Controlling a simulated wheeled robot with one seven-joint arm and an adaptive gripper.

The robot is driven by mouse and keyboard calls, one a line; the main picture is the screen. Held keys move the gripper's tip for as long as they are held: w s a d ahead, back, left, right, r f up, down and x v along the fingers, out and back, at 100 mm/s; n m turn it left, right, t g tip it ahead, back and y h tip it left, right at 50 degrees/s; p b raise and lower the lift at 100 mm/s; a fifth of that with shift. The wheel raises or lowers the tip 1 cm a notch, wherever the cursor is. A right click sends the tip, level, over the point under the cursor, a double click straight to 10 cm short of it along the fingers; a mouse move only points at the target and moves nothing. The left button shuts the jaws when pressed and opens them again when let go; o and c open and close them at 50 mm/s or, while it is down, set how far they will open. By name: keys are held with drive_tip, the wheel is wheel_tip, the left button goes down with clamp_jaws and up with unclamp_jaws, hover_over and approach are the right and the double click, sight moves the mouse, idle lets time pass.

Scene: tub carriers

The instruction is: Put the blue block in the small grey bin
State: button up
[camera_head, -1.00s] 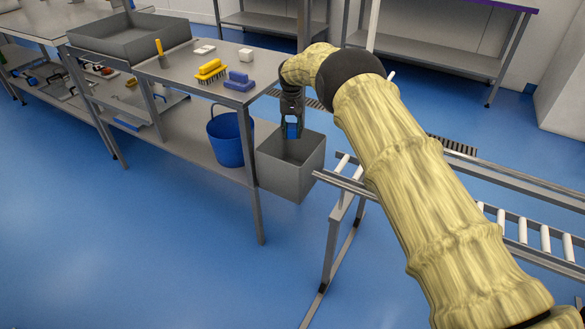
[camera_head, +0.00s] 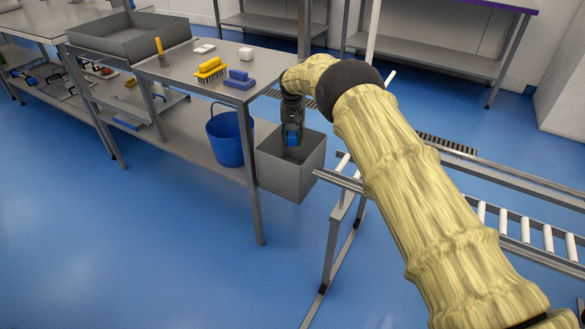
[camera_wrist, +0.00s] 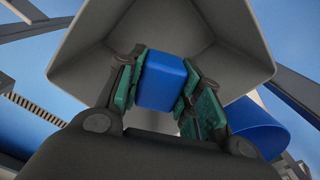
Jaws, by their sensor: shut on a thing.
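The blue block (camera_wrist: 161,82) is held between the green-padded fingers of my gripper (camera_wrist: 160,92) in the wrist view. In the head view my gripper (camera_head: 292,136) points down, and the blue block (camera_head: 292,140) shows between its fingertips. The small grey bin (camera_head: 284,174) stands at the end of the table. The gripper and block are over its opening, at about rim height; the exact depth is hard to tell. In the wrist view the bin's grey walls (camera_wrist: 240,45) surround the block. The bin's floor is partly hidden by the gripper.
A steel table (camera_head: 205,80) to the left bears a yellow brush (camera_head: 211,69), a blue brush (camera_head: 239,80) and a white block (camera_head: 246,54). A blue bucket (camera_head: 226,140) is on its lower shelf. A roller conveyor (camera_head: 530,235) lies to the right.

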drive_tip(key=shift+f+b, duration=4.15)
drive_tip(key=shift+f, duration=2.8)
drive_tip(key=shift+f+b, duration=1.5)
drive_tip(key=shift+f, duration=0.55)
